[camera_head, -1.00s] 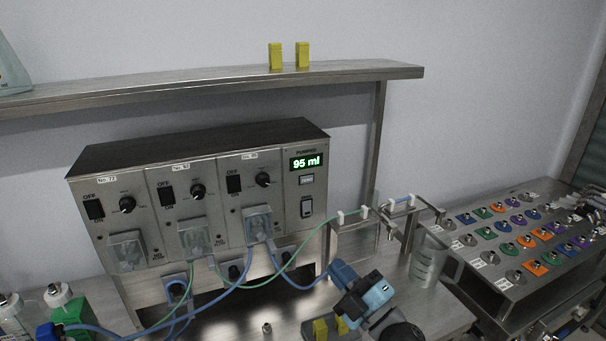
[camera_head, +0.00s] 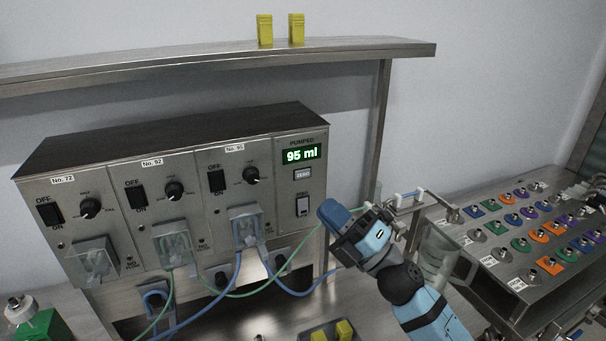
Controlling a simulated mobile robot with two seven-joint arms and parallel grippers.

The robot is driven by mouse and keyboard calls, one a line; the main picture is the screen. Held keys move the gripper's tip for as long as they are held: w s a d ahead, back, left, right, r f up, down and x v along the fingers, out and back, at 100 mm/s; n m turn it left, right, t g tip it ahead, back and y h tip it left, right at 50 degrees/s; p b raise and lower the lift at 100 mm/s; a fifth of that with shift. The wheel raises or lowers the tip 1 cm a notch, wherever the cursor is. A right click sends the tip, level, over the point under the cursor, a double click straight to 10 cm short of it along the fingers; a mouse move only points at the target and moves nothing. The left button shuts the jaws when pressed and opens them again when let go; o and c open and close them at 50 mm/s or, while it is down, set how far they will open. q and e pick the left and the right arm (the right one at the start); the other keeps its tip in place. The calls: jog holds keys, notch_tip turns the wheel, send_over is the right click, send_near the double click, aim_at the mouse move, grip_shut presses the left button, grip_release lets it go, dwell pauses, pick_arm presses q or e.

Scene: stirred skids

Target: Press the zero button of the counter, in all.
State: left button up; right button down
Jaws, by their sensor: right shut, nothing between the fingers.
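The counter (camera_head: 313,225) is the right-hand panel of the metal pump box, marked PUMPED. Its green display (camera_head: 301,155) reads 95 ml. The zero button (camera_head: 303,175) is a small pale key labelled ZERO just under the display, and nothing covers it. My right gripper (camera_head: 328,212), blue and black, is shut and empty. In the picture it is just right of the panel's lower part, below and right of the zero button. My left gripper is not in view.
Three pump units with black switches, knobs and clear pump heads (camera_head: 170,245) fill the box, with blue and green tubes in front. A clear beaker (camera_head: 436,255) stands behind my right arm. A rack of coloured fittings (camera_head: 530,235) is at right. A steel shelf (camera_head: 200,62) runs above.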

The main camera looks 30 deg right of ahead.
jog(key=w, duration=0.8)
jog(key=shift+w+d, duration=0.25)
jog(key=shift+w, duration=0.1)
jog(key=shift+w, duration=0.1)
dwell(1.7)
jog(key=shift+w, duration=0.35)
jog(key=shift+w, duration=0.3)
dwell(0.5)
jog(key=shift+s, duration=0.75)
jog(key=shift+s+a, duration=0.15)
jog(key=shift+s, duration=2.35)
jog(key=shift+f, duration=0.1)
